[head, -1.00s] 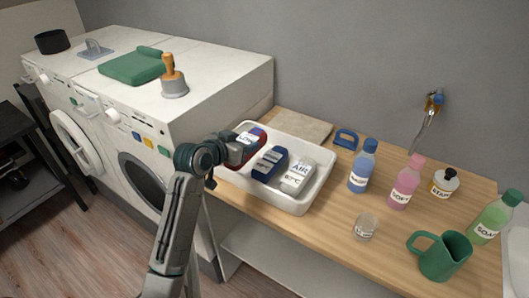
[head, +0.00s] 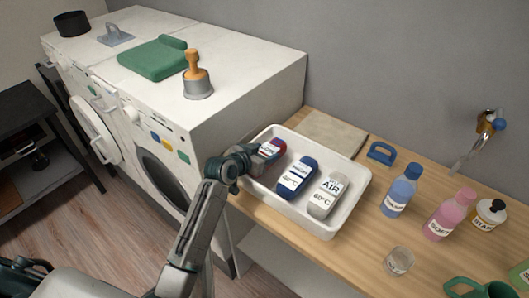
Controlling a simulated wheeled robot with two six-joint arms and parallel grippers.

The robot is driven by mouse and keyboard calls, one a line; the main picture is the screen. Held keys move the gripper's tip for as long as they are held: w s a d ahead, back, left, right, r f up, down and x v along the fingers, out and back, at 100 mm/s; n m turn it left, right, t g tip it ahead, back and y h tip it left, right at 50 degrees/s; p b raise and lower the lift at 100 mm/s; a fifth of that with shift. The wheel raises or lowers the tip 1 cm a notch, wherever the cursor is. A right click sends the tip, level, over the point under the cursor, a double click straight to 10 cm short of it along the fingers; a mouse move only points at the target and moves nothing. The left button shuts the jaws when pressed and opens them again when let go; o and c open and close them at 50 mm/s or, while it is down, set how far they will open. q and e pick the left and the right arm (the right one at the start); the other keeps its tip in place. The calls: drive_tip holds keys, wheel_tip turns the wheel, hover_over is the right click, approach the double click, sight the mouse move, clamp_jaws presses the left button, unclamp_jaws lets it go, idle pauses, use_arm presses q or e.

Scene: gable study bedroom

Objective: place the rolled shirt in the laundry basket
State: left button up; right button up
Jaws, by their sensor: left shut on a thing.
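My left gripper (head: 252,160) is at the left end of a white tray (head: 315,223) on the wooden counter. It is shut on a red and purple rounded bundle with a white label (head: 271,149). The fingers and wrist hide part of this bundle. A navy labelled bundle (head: 297,176) and a grey bundle marked AIR (head: 328,194) lie beside it in the tray. I cannot tell from their shape which is the rolled shirt. No laundry basket is clearly recognizable, unless the white tray is it. My right gripper is not in view.
A blue bottle (head: 401,190), a pink bottle (head: 449,214) and a glass (head: 398,261) stand right of the tray. Floor is open at left.

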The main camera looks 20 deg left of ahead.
use_arm(q)
drive_tip(key=shift+s+d+f, duration=0.1)
drive_tip(key=shift+s+f, duration=0.05)
drive_tip(key=shift+f, duration=0.1)
drive_tip(key=o, duration=0.8)
drive_tip(key=shift+f, duration=0.15)
drive_tip(key=shift+s+a+r, duration=0.2)
drive_tip(key=shift+s+a, duration=0.05)
drive_tip(key=shift+s, duration=0.2)
drive_tip(key=b+v, duration=0.2)
drive_tip(key=v, duration=0.9)
drive_tip(key=shift+d+b, duration=0.1)
drive_tip(key=shift+b, duration=0.3)
